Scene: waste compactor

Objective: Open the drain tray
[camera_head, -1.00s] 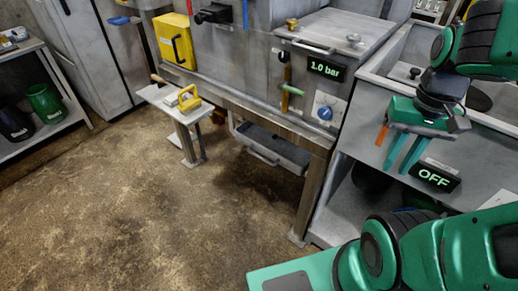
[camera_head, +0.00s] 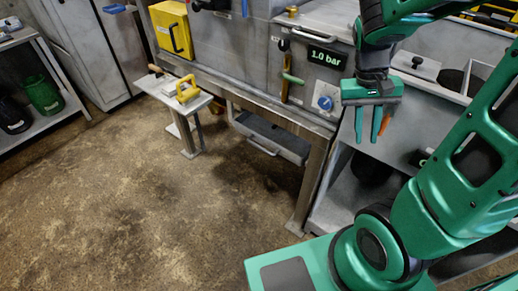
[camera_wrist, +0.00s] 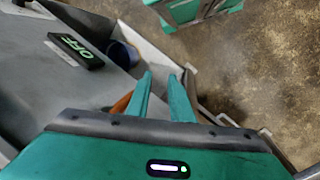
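The drain tray (camera_head: 272,140) is a grey metal tray with a bar handle (camera_head: 262,147) on its front, under the compactor bench. It looks partly shaded, and the frames do not clearly show how far out it sits. My gripper (camera_head: 366,140) is to the right of the tray and higher, in front of the bench's right section, pointing down. In the wrist view my gripper's two green fingers (camera_wrist: 163,80) are apart with nothing between them. The tray is not clearly seen in the wrist view.
A bench leg (camera_head: 310,180) stands between the tray and the right-hand shelf. A small side table (camera_head: 175,92) with a yellow-handled tool (camera_head: 187,90) stands left of the tray. The OFF display (camera_wrist: 76,50) is near my gripper. Floor in front is clear.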

